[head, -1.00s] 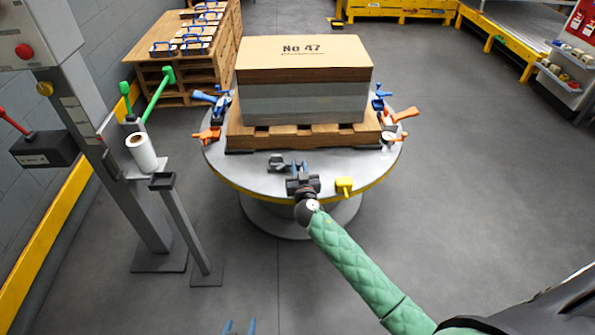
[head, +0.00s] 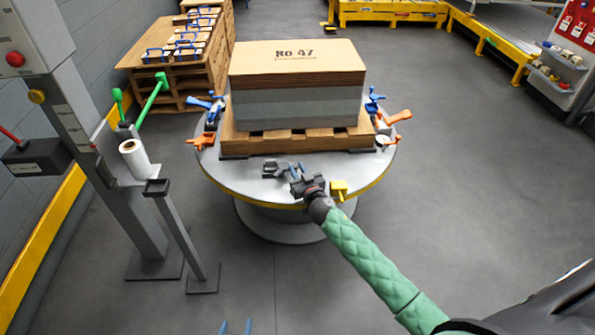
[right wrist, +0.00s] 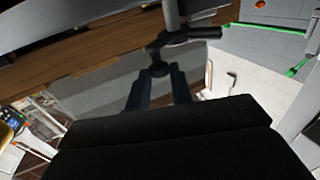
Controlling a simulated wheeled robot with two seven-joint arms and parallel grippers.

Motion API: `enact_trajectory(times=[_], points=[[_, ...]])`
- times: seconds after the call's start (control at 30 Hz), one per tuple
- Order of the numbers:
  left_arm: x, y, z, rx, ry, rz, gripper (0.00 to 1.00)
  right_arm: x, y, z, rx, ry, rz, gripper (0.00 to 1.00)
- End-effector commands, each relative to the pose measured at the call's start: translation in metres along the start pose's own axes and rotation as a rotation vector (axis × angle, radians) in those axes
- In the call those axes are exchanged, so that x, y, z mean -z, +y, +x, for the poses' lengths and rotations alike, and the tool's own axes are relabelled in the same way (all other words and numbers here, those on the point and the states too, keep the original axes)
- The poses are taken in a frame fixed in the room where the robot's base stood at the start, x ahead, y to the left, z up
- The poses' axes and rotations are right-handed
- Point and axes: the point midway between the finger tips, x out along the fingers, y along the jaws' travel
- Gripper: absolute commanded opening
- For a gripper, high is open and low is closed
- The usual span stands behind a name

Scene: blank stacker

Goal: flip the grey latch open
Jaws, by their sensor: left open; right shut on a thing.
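The grey latch (head: 271,169) sits on the front of the round grey table, left of the yellow handle. My right gripper (head: 297,172) reaches in from the front right and meets the latch at its right side. In the right wrist view the two blue fingers (right wrist: 160,84) close around the dark rounded end of the latch's lever (right wrist: 160,55), with a crossbar just beyond. The fingers partly hide that end.
A pallet (head: 290,141) with a stack of boards marked No 47 (head: 297,85) fills the table behind the latch. A yellow handle (head: 338,189) is close right of my right gripper. Blue and orange clamps (head: 203,141) flank the pallet. A grey post (head: 180,235) stands at left.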

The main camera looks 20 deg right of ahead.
Motion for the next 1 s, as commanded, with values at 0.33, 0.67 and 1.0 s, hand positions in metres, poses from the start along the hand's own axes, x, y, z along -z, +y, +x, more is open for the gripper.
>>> enact_trajectory(times=[0.33, 0.67, 1.0], points=[[-0.003, 0.001, -0.002, -0.001, -0.002, -0.002, 0.57, 0.0, 0.0, 0.0, -0.001, 0.0, 0.0, 0.42], [-0.004, 0.002, -0.002, -0.001, -0.003, -0.002, 0.57, 0.0, 0.0, -0.001, -0.001, 0.0, 0.001, 0.44], [-0.007, 0.001, -0.001, -0.001, -0.021, -0.003, 0.57, -0.001, -0.001, -0.036, -0.001, -0.002, 0.004, 0.44]])
